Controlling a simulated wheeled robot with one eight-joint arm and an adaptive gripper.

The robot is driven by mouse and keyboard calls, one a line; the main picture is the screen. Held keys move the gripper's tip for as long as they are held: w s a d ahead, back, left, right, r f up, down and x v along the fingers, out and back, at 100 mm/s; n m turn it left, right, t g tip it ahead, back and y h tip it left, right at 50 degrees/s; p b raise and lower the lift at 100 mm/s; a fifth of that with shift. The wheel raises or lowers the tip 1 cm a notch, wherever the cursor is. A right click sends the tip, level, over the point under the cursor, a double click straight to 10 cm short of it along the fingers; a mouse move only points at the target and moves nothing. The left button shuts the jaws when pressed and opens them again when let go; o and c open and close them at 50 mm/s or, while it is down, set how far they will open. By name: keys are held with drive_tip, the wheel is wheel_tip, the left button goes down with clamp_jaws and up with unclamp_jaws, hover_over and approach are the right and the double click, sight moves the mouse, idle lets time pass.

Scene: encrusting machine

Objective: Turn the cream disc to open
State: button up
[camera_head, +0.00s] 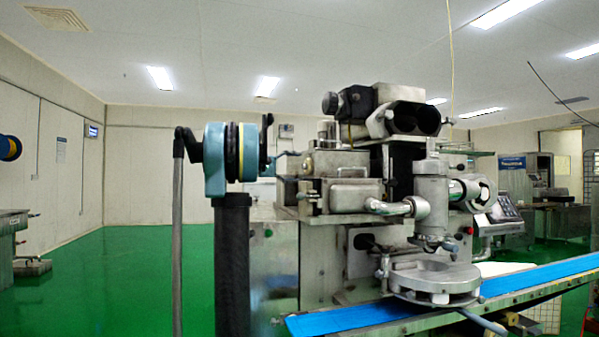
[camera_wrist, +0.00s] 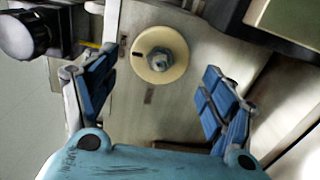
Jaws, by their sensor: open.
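The cream disc (camera_wrist: 143,68) is round and flat, with a metal hex nut at its centre. It shows in the wrist view at the upper middle, on a grey metal panel. A short dark mark lies on its face, left of the nut. My gripper (camera_wrist: 158,70) is open, with blue-padded fingers spread wide to the left and right of the disc. No finger appears to touch it, and how far off it is in depth is hard to tell.
The encrusting machine (camera_head: 340,165) stands at the centre right. A blue conveyor belt (camera_head: 540,277) runs along its front. A black knob (camera_wrist: 25,35) sits at the upper left in the wrist view. Green floor (camera_head: 130,270) is open on the left.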

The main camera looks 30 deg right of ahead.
drive_tip(key=v, duration=0.9)
drive_tip(key=shift+a, duration=0.25)
